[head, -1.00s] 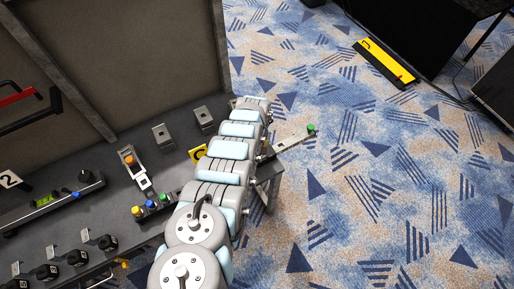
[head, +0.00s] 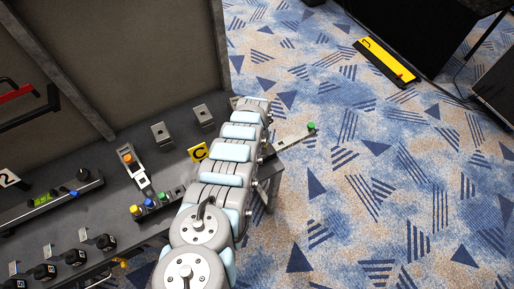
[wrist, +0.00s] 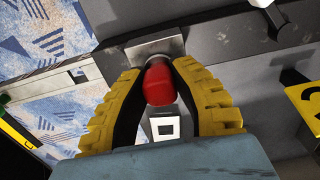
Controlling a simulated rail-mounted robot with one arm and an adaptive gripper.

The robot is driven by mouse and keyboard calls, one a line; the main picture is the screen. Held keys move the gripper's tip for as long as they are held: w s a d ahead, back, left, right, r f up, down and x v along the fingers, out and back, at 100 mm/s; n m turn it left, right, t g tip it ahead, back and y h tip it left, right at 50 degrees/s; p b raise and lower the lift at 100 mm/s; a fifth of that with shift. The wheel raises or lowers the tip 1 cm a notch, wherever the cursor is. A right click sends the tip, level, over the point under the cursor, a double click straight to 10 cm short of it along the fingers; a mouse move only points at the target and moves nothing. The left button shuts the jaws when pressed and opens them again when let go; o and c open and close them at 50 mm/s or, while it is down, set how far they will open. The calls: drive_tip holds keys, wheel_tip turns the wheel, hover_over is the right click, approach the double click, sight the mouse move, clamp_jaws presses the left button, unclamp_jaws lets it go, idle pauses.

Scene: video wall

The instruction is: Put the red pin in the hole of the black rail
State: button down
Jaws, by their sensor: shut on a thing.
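In the wrist view, the red pin (wrist: 160,84) is between the two yellow-padded fingers of my gripper (wrist: 158,76), which is shut on it. The pin's rounded red end faces the camera; its far end is hidden. Behind it is a grey metal block or plate (wrist: 146,50). A dark rail-like strip (wrist: 225,38) runs to the upper right behind the fingers; I cannot tell for sure that it is the black rail. No hole for the pin is clearly visible, and I cannot tell whether the pin touches anything. In the head view my arm hides the gripper and pin.
A white square marking (wrist: 165,127) shows between the fingers. In the head view, a yellow C card (head: 198,152) stands left of my arm, near grey metal brackets (head: 162,134). A knobbed strip (head: 163,199) lies close by. A bar with a green knob (head: 311,127) juts over the carpet.

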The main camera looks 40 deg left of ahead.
drive_tip(key=shift+c, duration=1.7)
unclamp_jaws()
drive_tip(key=shift+r+p, duration=3.55)
drive_tip(key=shift+p, duration=0.25)
drive_tip(key=shift+f, duration=0.1)
